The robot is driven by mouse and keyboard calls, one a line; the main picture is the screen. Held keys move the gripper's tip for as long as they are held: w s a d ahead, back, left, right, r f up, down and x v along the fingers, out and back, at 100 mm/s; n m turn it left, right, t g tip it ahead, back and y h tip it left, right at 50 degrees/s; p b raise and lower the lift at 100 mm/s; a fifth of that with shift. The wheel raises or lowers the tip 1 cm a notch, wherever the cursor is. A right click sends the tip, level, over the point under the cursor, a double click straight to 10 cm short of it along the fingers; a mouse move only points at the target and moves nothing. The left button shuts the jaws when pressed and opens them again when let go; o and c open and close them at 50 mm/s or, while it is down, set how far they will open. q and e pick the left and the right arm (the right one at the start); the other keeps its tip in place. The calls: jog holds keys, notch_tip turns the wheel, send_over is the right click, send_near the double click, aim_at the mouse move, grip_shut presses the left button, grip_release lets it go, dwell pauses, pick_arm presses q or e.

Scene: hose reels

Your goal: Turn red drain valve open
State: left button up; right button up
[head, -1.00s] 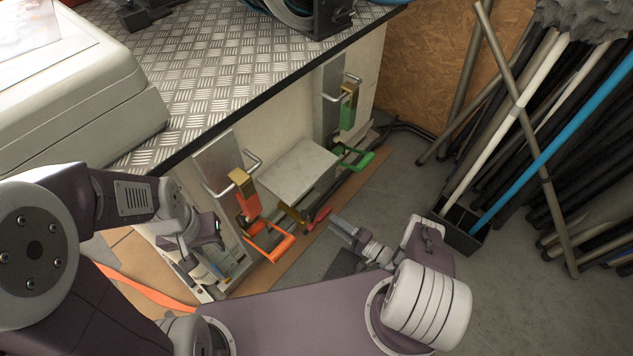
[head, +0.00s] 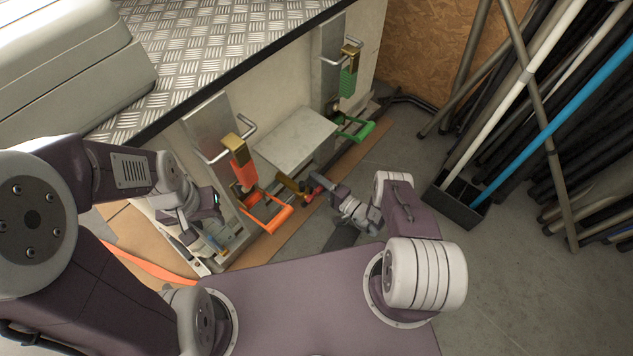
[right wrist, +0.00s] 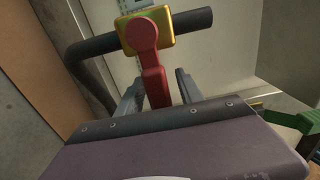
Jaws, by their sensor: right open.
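The red drain valve lever (right wrist: 149,60) hangs from a brass-yellow valve body (right wrist: 158,24) on a dark pipe in the right wrist view. Its round top is on the valve body and its arm points down toward me. In the head view only a small red part (head: 313,190) shows, low under the cart. My right gripper (right wrist: 158,90) is open, with one finger on each side of the lever's lower end; contact cannot be told. It also shows in the head view (head: 316,184). My left gripper (head: 207,238) is at the cart's left; its jaws are unclear.
An orange handle (head: 268,216) and a green handle (head: 355,127) stick out from the cart side near the valve. A dark rack (head: 455,203) of poles stands at the right. Floor between is clear.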

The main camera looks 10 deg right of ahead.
grip_shut()
dwell(1.3)
